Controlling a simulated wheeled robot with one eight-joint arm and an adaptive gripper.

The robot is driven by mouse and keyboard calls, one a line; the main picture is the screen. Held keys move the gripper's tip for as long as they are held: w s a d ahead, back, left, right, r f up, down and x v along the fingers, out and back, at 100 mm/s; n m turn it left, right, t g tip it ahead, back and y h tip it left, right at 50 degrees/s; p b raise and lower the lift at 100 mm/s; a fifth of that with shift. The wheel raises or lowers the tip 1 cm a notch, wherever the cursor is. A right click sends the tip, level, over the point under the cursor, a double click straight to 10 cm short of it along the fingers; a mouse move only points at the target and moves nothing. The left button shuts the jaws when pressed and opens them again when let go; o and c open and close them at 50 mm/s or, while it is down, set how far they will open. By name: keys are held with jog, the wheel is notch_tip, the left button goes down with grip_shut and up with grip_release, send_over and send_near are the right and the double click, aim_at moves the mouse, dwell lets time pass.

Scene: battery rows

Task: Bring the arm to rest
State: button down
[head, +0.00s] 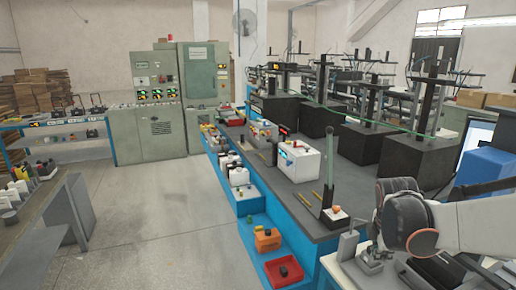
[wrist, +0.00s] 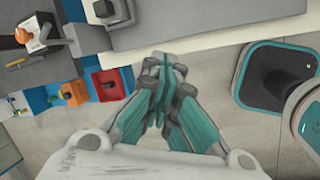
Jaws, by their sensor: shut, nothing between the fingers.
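My gripper (wrist: 163,62) shows in the middle of the wrist view, with teal and grey fingers drawn together and nothing between them. It hangs above the floor beside the edge of a grey workbench. In the head view my arm reaches in from the right, with a dark joint and a pale link near the front end of the bench (head: 280,187). My gripper's fingers cannot be made out in that view.
An orange bin (head: 267,240) and a red bin (head: 283,271) sit on the low blue shelf. A white battery box (head: 299,161) and a tall lever tool (head: 329,170) stand on the bench. The floor (head: 160,220) left of the bench is clear.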

jog(key=s+a+r+m+t+y, duration=0.1)
jog(key=s+a+r+m+t, duration=0.1)
jog(key=s+a+r+m, duration=0.45)
jog(key=s+a+m+t, duration=0.1)
jog(key=s+a+m, duration=0.2)
jog(key=s+m, duration=0.2)
jog(key=s+a+m+t+y, duration=0.1)
jog(key=s+a+m, duration=0.3)
jog(key=s, duration=0.3)
jog(key=shift+s+a+f+m, duration=0.25)
jog(key=shift+s+m, duration=0.15)
jog(key=shift+m, duration=0.05)
jog(key=shift+d, duration=0.1)
